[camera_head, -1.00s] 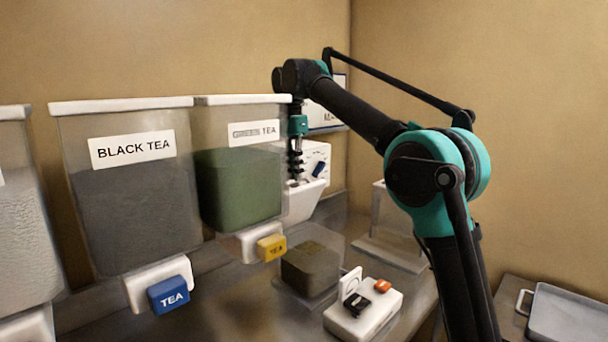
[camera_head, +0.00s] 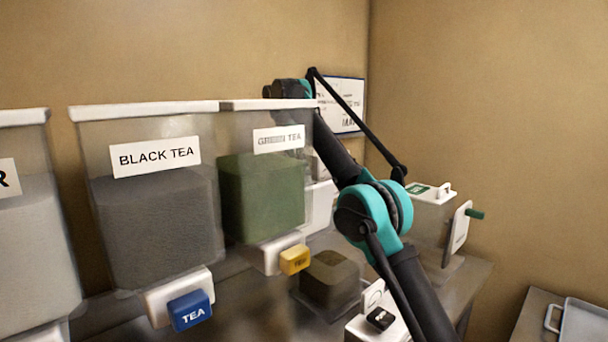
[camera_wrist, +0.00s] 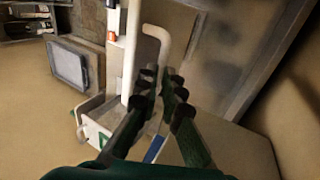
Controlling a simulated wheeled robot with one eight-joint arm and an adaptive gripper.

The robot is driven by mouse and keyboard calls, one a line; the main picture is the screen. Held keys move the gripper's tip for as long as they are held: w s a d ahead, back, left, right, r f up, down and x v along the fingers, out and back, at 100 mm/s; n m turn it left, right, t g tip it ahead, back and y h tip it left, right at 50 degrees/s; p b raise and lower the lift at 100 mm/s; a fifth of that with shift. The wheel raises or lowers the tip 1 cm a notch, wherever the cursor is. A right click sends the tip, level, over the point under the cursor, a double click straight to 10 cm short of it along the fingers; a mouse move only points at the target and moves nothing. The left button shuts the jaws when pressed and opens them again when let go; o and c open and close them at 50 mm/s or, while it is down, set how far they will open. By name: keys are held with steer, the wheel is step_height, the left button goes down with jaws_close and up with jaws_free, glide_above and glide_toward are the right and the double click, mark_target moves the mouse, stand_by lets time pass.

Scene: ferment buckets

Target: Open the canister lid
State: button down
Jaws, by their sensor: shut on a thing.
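The canister (camera_head: 430,222) on the right of the counter in the head view has a see-through body and a white lid (camera_head: 430,193) with a green label and a small white handle. The lid sits on it. In the wrist view a white box with a green patch (camera_wrist: 95,130) lies beyond my fingers and looks like this canister. My gripper (camera_wrist: 165,88) has its fingers close together at a bent white handle (camera_wrist: 163,42) and is shut on it. What the handle belongs to is unclear.
The black tea bucket (camera_head: 155,225) and green tea bucket (camera_head: 262,195) stand in a row at left with taps in front. A small dark container (camera_head: 332,278) sits below. A grey tray (camera_head: 590,325) lies at lower right; it also shows in the wrist view (camera_wrist: 70,65).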

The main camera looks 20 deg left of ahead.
steer(key=shift+w+a+f, duration=0.25)
steer(key=shift+a+f, duration=0.7)
steer(key=c, duration=2)
jaws_free()
steer(key=shift+c, duration=0.2)
steer(key=shift+o, duration=1.2)
steer(key=shift+w+a+f, duration=0.4)
steer(key=shift+a, duration=0.05)
steer(key=shift+o, duration=1)
steer(key=shift+s+d+r, duration=0.25)
steer(key=shift+d+r, duration=0.05)
steer(key=shift+w+d, duration=0.1)
steer(key=shift+d+r, duration=0.1)
steer(key=shift+d, duration=0.05)
